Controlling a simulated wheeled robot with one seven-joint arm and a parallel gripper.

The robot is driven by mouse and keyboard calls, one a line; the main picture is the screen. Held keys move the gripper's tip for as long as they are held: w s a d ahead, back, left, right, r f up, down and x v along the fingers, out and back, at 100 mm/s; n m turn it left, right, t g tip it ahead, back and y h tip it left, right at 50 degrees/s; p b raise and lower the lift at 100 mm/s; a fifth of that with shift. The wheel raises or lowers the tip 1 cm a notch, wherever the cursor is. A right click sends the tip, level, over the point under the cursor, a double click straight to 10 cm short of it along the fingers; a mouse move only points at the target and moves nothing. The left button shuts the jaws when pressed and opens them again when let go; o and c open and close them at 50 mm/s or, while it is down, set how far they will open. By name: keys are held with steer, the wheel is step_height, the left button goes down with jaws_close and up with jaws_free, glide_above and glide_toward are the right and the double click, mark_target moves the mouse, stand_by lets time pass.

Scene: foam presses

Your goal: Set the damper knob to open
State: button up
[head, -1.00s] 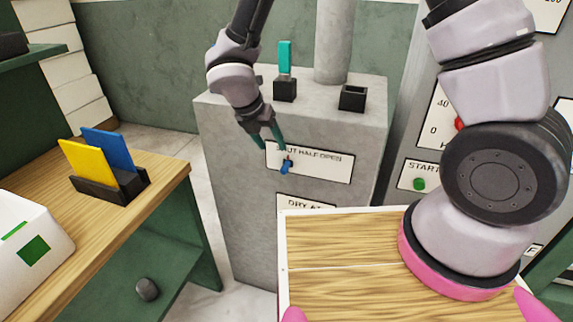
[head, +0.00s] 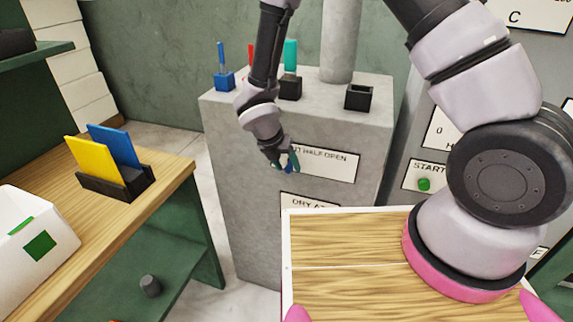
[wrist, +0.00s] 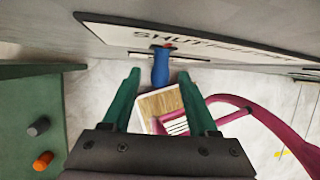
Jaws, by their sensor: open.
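My gripper (head: 287,162) is open, with one finger on each side of the knob. A gap shows on both sides, so it is not clamped. In the head view the fingers mostly cover the knob, and I cannot tell its exact setting.
Blue (head: 225,80), red and teal (head: 291,55) upright handles and an empty black socket (head: 359,97) stand on the block beside a grey pipe (head: 340,40). A wooden table (head: 170,175) is at left. A control panel with a green button (head: 424,185) is at right.

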jaws_close()
stand_by(1.4)
